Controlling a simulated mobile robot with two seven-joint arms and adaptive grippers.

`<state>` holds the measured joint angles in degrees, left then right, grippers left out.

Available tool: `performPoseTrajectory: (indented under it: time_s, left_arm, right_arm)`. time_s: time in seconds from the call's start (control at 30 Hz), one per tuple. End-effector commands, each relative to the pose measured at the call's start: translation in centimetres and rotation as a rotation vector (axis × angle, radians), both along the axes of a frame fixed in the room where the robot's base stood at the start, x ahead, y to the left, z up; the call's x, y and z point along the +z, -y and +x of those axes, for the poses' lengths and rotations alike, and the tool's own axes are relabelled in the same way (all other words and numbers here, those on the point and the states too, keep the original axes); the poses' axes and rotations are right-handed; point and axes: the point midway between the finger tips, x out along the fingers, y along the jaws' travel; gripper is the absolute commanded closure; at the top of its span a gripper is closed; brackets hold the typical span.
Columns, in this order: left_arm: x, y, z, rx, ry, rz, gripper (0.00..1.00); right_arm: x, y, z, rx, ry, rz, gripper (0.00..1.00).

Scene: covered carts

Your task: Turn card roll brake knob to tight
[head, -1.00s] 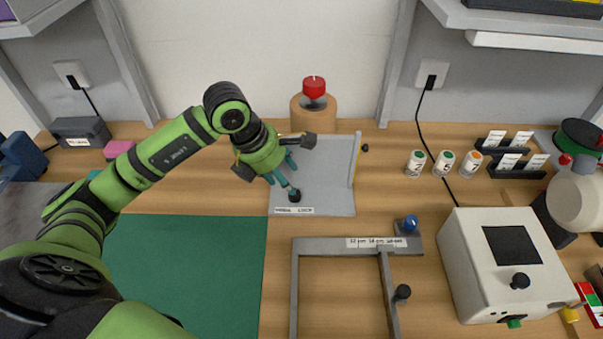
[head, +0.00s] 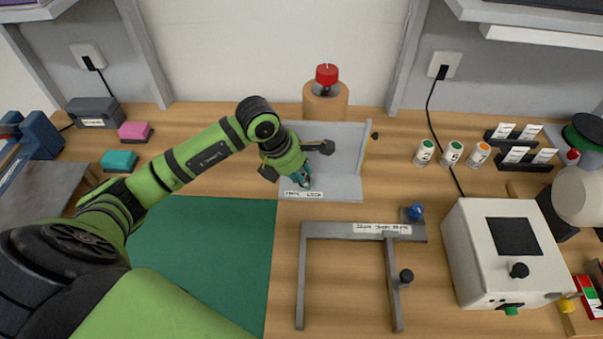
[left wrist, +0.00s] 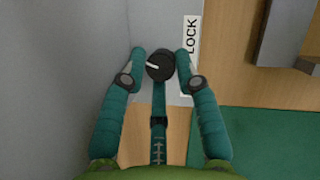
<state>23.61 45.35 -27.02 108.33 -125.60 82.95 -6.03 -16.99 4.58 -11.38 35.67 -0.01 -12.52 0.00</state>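A tan roll (head: 312,108) stands at the back of the bench with a red knob (head: 326,74) on its top; a pale mark shows on the knob. My left gripper (head: 304,182) is in front of it, low over a grey panel (head: 345,184) with a "LOCK" label (head: 303,195). In the left wrist view, a black round knob (left wrist: 160,64) with a white pointer mark sits between the left gripper's fingertips (left wrist: 160,56). The fingers stand apart on either side of it, very close; I cannot tell whether they touch. My right gripper is not in view.
A grey frame (head: 340,230) with a blue knob (head: 416,211) stands in front of the panel. To the right are several white canisters (head: 451,154) and a white box (head: 512,270). A green mat (head: 220,260) lies clear at left.

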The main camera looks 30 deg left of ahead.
Motion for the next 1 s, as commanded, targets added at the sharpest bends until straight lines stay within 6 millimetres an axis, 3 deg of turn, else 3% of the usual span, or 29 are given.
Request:
performPoseTrajectory:
  time_s: [0.17, 0.47, 0.83, 0.87, 0.9, 1.0]
  left_arm:
    - [0.0, 0.3, 0.1, -0.015, 0.005, -0.008, 1.0]
    - [-0.3, 0.3, 0.3, -0.234, 0.009, -0.009, 1.0]
    - [0.2, 0.5, 0.1, -0.278, 0.007, -0.015, 1.0]
    - [0.2, 0.5, 0.1, -0.278, 0.007, -0.015, 0.65]
    - [0.2, 0.5, 0.1, -0.278, 0.007, -0.015, 0.49]
    - [0.1, 0.4, 0.1, -0.276, 0.005, -0.012, 0.48]
  right_arm:
    - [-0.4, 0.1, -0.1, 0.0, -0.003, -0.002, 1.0]
    - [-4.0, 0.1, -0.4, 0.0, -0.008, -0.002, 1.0]
    - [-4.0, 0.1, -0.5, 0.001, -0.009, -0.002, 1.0]
    - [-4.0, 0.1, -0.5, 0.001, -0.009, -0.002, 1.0]
    - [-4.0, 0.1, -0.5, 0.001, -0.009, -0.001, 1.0]
    - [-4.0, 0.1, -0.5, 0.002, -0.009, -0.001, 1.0]
